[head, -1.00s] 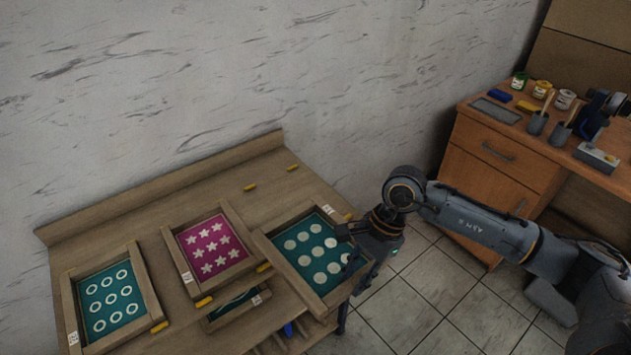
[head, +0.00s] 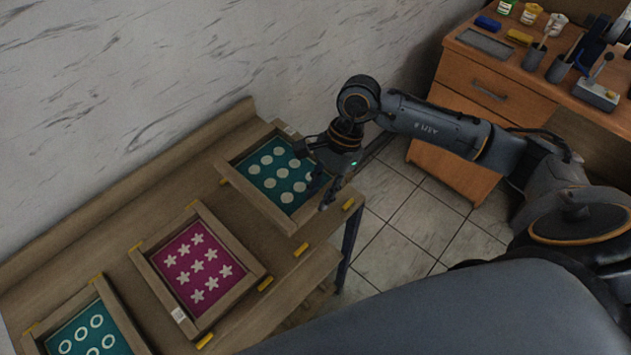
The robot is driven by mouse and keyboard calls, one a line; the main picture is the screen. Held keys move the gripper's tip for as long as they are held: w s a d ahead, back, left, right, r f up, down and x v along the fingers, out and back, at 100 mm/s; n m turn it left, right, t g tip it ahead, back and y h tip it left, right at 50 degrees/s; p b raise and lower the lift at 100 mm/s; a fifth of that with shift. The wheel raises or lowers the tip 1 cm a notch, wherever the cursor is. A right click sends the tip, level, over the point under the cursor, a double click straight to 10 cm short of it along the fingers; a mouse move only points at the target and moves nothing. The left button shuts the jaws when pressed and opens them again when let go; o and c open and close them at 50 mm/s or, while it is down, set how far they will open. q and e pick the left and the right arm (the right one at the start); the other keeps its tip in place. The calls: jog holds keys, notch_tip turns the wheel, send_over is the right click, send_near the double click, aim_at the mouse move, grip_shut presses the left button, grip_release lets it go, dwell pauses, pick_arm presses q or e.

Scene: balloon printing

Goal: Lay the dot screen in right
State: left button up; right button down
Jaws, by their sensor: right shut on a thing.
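The dot screen (head: 242,192), a wooden frame with a teal panel of pale dots, is over the right end of the wooden table (head: 238,250). My right gripper (head: 314,172) is shut on its right side and covers part of that side. Yellow tabs show beside the screen, one at its left (head: 223,182) and one at its right (head: 348,203). I cannot tell whether the screen rests on the table or is slightly above it. My left gripper is not in view.
A magenta star screen (head: 246,264) lies left of the dot screen, and a teal ring screen (head: 124,313) lies further left. More yellow tabs (head: 301,249) line the table's front edge. An orange-brown cabinet (head: 482,92) with paint jars and tools stands at the right.

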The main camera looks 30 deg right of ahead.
jog(key=shift+f+b, duration=0.3)
jog(key=shift+f, duration=0.45)
jog(key=f, duration=0.1)
jog(key=f+b, duration=0.1)
jog(key=f, duration=0.1)
jog(key=shift+w+f, duration=0.2)
jog(key=shift+f, duration=0.05)
notch_tip(320, 180, down, 2)
jog(key=b, duration=0.3)
jog(key=shift+f, duration=0.5)
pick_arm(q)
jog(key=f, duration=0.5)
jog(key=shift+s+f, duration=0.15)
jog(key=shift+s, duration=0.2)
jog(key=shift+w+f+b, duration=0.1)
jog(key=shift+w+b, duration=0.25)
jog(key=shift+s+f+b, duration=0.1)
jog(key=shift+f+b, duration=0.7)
pick_arm(e)
jog(key=shift+f, duration=0.1)
